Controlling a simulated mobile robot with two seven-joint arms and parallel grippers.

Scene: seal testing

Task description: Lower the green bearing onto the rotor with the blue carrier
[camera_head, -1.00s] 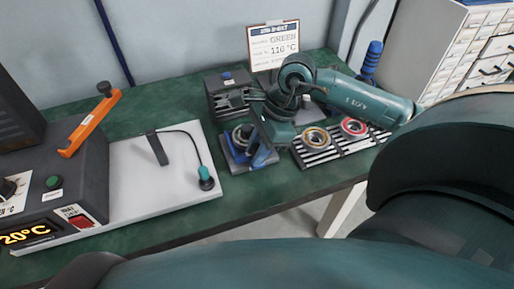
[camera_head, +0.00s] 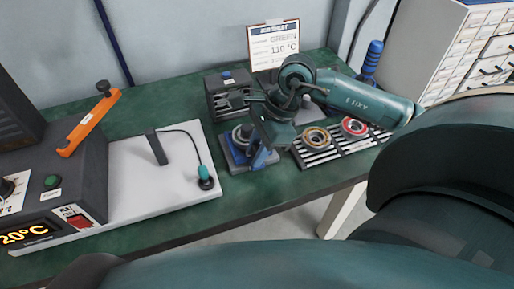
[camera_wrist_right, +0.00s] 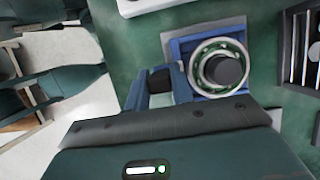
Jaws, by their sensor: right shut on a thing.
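The green bearing (camera_wrist_right: 204,71), a pale ring with green between its races, sits in the square frame of the blue carrier (camera_wrist_right: 188,47) in the right wrist view. The dark round end of the rotor (camera_wrist_right: 224,69) shows inside the bearing's bore. How far down the bearing sits on it cannot be told. My right gripper (camera_wrist_right: 160,86) is shut on the carrier's handle, beside the ring. In the head view the right gripper (camera_head: 268,138) partly hides the blue carrier (camera_head: 262,158) and the rotor area. My left gripper is not in view.
A striped rack holding a yellow-ringed bearing (camera_head: 316,138) and a red-ringed bearing (camera_head: 354,126) stands close on the right. A dark vice-like block (camera_head: 228,92) is behind. A heater with a white plate (camera_head: 135,195) and an orange tool (camera_head: 90,122) are on the left.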

